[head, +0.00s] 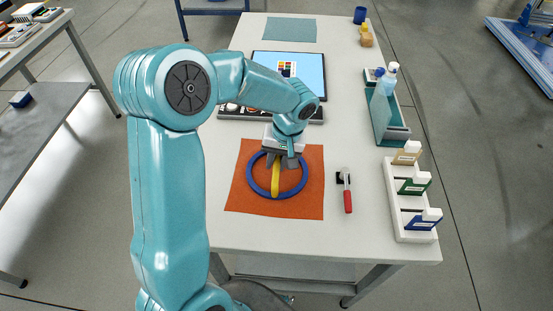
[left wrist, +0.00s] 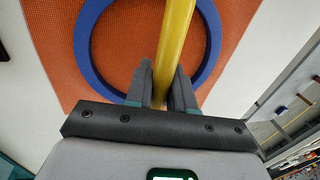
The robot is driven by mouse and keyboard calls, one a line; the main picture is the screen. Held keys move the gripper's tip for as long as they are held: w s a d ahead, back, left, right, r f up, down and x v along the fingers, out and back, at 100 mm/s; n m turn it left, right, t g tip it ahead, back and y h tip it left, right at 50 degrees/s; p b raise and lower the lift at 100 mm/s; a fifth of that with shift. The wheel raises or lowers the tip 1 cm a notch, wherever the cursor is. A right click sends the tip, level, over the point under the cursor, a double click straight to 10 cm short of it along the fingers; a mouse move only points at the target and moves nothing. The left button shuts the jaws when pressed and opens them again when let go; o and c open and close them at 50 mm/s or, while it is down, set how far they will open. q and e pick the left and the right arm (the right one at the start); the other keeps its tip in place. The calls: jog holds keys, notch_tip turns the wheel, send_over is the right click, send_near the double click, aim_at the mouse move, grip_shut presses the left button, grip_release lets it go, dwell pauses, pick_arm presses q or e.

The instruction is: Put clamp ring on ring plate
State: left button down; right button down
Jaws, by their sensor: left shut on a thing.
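A blue ring (head: 250,179) with a yellow bar (head: 275,182) across its middle is over an orange square (head: 240,199) near the front of the table. I take the blue ring with its bar to be the clamp ring; I cannot tell for sure which thing is the ring plate. My left gripper (head: 279,163) is shut on the yellow bar. In the left wrist view the bar (left wrist: 175,38) runs between the fingers (left wrist: 162,78), with the ring (left wrist: 86,50) around it. Whether the ring touches the orange square (left wrist: 52,55) cannot be told. My right gripper is not in view.
A red-handled tool (head: 347,198) lies right of the orange square. A white rack (head: 408,229) with several boxes or bottles and a teal tray (head: 380,129) line the right edge. A light-blue screen (head: 310,66) and a dark strip (head: 230,112) lie behind. The front table edge is clear.

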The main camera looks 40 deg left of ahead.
pick_arm(q)
jog(key=shift+f, duration=0.3)
jog(key=c, duration=1)
grip_release()
jog(key=shift+o, duration=0.2)
jog(key=shift+w, duration=0.1)
jog(key=shift+r+p, duration=0.9)
jog(key=shift+p, duration=0.05)
notch_tip(320, 180, up, 11)
jog(key=w+d, duration=0.1)
jog(key=shift+w+d+r, duration=0.2)
jog(key=shift+w+d, duration=0.05)
jog(key=shift+d, duration=0.1)
jog(key=shift+r, duration=0.1)
